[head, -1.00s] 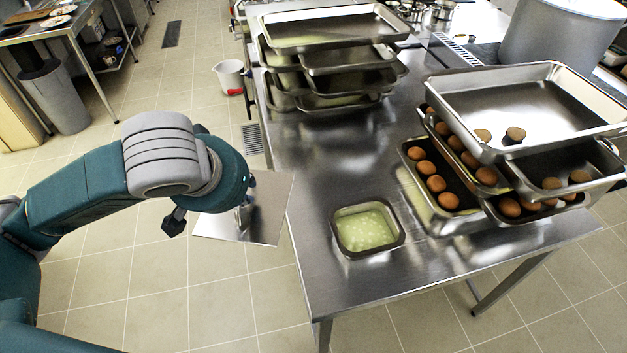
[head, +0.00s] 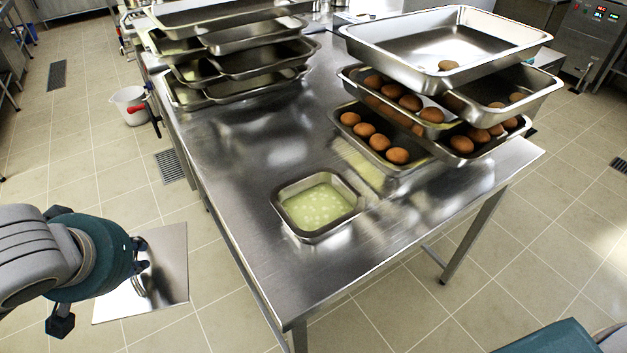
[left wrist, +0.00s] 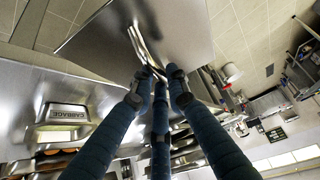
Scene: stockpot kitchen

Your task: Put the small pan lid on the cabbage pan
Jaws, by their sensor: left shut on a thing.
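The small pan lid (head: 165,272) is a flat, square, shiny metal sheet at the lower left of the head view. My left gripper (head: 140,255) is shut on its handle and holds it over the floor, left of the table. In the left wrist view the lid (left wrist: 185,28) fills the top, with the fingers (left wrist: 155,85) closed at its loop handle. The cabbage pan (head: 316,204) is a small uncovered metal pan with pale green contents, near the table's front edge. In the left wrist view a pan labelled CABBAGE (left wrist: 62,115) shows at the left. My right gripper is not in view.
The metal table (head: 225,150) has bare room around the cabbage pan. Stacked trays of brown round items (head: 440,55) stand behind it to the right. More stacked metal pans (head: 235,65) stand at the back left. A white bucket (head: 131,104) is on the floor.

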